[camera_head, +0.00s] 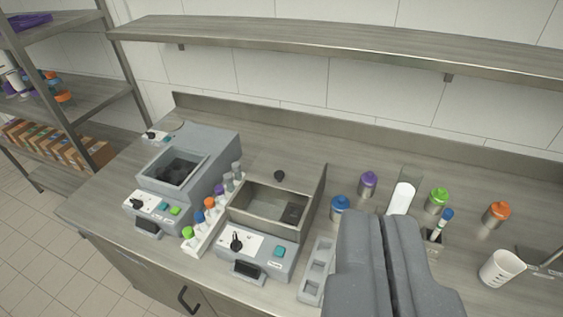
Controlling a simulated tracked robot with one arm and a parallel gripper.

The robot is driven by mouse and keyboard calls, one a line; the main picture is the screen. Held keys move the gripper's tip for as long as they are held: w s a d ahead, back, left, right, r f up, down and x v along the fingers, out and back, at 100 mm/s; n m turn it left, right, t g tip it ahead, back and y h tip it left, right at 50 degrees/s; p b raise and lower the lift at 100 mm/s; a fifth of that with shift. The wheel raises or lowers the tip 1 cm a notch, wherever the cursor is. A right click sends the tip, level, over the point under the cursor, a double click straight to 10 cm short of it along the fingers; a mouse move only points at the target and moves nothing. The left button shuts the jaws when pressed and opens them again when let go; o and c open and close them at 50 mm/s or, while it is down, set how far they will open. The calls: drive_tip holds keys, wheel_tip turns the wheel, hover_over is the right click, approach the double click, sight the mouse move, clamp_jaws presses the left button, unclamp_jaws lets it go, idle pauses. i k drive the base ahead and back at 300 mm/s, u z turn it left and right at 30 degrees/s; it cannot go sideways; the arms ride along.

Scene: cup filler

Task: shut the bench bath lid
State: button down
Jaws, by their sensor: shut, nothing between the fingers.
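The bench bath, a grey box (285,255) with a rectangular open well, stands mid-bench in the head view. Its inside shows, with a dark block at the right of the well. A thin grey panel, seemingly its lid (320,192), stands raised along the well's right side, seen nearly edge-on.
A second grey machine (205,143) with an open well stands at left. Between them is a white rack (206,232) of coloured-cap tubes. A grey holder (318,270), capped bottles and a white cup (501,269) stand right. A shelf (340,42) hangs above.

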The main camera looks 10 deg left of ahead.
sight(300, 177)
drive_tip(key=i, duration=0.9)
